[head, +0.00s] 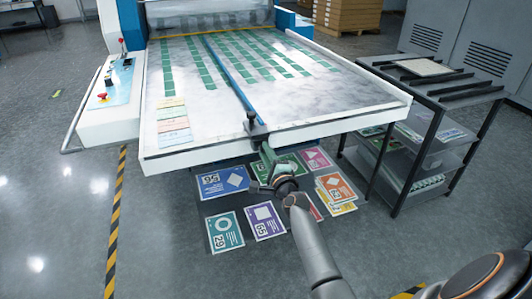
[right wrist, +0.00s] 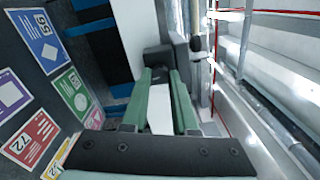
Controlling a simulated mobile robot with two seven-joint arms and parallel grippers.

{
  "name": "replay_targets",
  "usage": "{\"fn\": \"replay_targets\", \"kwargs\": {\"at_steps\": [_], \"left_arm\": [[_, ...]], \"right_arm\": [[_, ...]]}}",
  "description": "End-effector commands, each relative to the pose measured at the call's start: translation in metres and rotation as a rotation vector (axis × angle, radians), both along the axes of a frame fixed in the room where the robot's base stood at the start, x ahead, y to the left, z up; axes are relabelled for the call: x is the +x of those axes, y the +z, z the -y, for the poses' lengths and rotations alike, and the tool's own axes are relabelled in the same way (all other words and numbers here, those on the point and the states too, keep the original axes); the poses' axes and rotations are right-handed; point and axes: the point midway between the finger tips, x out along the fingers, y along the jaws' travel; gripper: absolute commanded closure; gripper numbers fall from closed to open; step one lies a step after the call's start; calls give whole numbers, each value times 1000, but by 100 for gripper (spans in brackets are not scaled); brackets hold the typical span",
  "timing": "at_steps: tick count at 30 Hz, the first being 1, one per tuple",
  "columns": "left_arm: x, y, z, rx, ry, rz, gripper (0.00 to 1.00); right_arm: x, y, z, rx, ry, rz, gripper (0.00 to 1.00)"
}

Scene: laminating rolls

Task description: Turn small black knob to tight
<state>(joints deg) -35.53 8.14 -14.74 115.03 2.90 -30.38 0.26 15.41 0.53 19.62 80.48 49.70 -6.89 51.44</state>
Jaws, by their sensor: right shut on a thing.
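The small black knob (right wrist: 158,60) shows in the right wrist view at the fingertips, below the table's front edge. My right gripper (head: 265,150) reaches up to the front edge of the white table in the head view. Its green fingers (right wrist: 160,82) are shut on the knob, which they partly hide. A black clamp (head: 256,127) sits just above at the front end of the blue bar (head: 228,75). I cannot read any tight or loose mark. My left gripper is not in view.
The white table (head: 330,108) carries rows of green pieces and a few pale cards (head: 173,122). Coloured cards (head: 223,182) lie below its front edge. A black shelf cart (head: 432,95) stands to the right.

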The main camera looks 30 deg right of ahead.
Motion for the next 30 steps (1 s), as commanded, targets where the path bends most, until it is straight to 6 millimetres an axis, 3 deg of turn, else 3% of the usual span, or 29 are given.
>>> {"fn": "replay_targets", "kwargs": {"at_steps": [18, 19, 26, 30], "left_arm": [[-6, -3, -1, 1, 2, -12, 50], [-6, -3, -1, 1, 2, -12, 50], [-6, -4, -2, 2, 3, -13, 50], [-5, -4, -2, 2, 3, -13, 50]], "right_arm": [[0, 1, 0, 39, 1, 11, 100], [0, 1, 0, 39, 1, 11, 70], [0, 0, 0, 38, 1, 9, 44], [0, 0, 0, 38, 1, 9, 43]]}}
